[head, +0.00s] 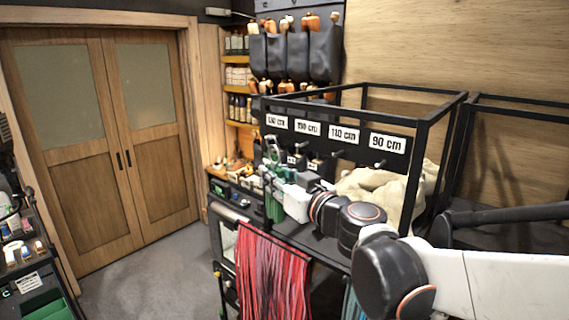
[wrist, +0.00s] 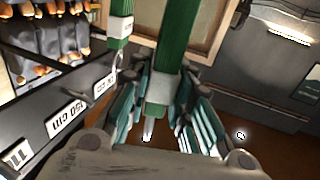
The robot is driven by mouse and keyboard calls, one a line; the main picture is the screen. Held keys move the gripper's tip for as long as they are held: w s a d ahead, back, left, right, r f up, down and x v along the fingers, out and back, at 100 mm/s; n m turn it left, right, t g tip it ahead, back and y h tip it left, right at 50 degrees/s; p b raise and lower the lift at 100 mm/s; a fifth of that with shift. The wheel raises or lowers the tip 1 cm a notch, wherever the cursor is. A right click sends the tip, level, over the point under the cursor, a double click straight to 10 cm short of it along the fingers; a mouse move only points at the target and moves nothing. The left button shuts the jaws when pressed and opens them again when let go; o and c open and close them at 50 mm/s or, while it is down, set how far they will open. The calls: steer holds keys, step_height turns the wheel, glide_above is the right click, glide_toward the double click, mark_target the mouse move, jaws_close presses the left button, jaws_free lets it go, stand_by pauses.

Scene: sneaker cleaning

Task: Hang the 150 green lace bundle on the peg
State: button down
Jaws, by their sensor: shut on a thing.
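My gripper (wrist: 167,72) is shut on a green lace bundle (wrist: 170,40) with a pale band, which runs up between the fingers in the wrist view. A second green strand (wrist: 120,25) with a white band and thin metal end hangs beside it; I cannot tell whether it belongs to the same bundle.
The black rack (head: 437,110) carries more labels, including 110 cm (head: 344,134) and 90 cm (head: 388,143), with pegs below. A beige sack (head: 385,187) lies inside it. Red laces (head: 270,275) hang in front. Cluttered shelves stand behind; floor at left is clear.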

steer(key=shift+w+d+r, duration=0.1)
steer(key=shift+w+d, duration=0.5)
steer(key=shift+w, duration=0.1)
steer(key=w+d+f+b, duration=0.1)
steer(key=w+d+b, duration=0.1)
steer(key=w+d, duration=0.3)
steer(key=shift+w+f, duration=0.25)
steer(key=shift+w, duration=0.3)
stand_by(0.4)
stand_by(0.4)
steer(key=c, duration=1.3)
jaws_free()
steer(key=shift+c, duration=0.2)
